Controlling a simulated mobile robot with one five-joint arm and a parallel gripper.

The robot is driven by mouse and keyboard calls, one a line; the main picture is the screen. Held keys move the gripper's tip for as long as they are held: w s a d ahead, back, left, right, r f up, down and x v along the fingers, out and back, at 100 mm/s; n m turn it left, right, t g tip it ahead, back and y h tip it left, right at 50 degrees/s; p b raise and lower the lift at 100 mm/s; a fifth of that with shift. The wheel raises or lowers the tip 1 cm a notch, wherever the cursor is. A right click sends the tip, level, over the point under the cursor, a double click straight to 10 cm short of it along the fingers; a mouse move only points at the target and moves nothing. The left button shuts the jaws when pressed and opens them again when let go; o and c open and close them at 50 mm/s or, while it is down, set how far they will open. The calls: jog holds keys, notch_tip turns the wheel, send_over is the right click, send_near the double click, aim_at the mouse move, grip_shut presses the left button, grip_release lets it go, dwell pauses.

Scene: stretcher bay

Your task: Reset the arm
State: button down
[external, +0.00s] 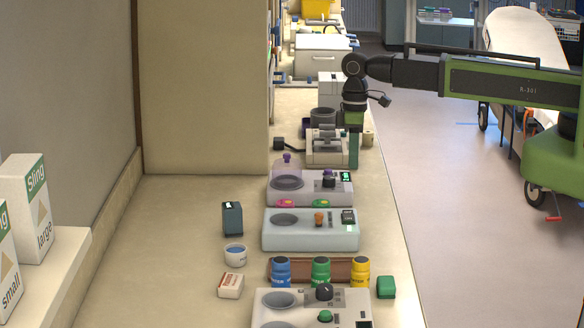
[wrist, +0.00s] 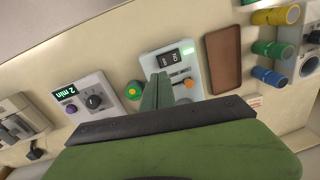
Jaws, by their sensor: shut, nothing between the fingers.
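My arm (external: 490,82) reaches in from the right over the aisle, nearly level, and bends down at the wrist above the bench. My gripper (external: 354,160) points down by the bench's right edge, beside a grey-white device (external: 325,148). Its green fingers are together with nothing between them. In the wrist view my gripper (wrist: 157,88) shows its fingers in front of a pale device (wrist: 160,62) with a small display and an orange knob (wrist: 188,83). My wrist body hides the lower middle of that view.
The bench (external: 180,220) carries several devices in a row. Blue, green and yellow bottles (external: 320,270) stand near a brown tray (external: 268,270). A green block (external: 386,287) lies by the right edge. A stretcher (external: 525,45) stands behind my arm. The aisle floor (external: 450,200) is clear.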

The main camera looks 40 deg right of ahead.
jog(key=w+d+f+m+b, duration=0.35)
jog(key=d+f+b, duration=0.4)
jog(key=d, duration=0.65)
jog(key=s+d+f+m+b, duration=0.1)
jog(key=d+f+m+b, duration=0.1)
jog(key=d, duration=0.7)
jog(key=s+d+f+m+b, duration=0.2)
jog(key=d+f, duration=0.2)
jog(key=d, duration=0.5)
jog(key=shift+d+f+t+h, duration=0.2)
jog(key=shift+t+h, duration=0.1)
jog(key=shift+h, duration=0.1)
jog(key=shift+s+a, duration=0.1)
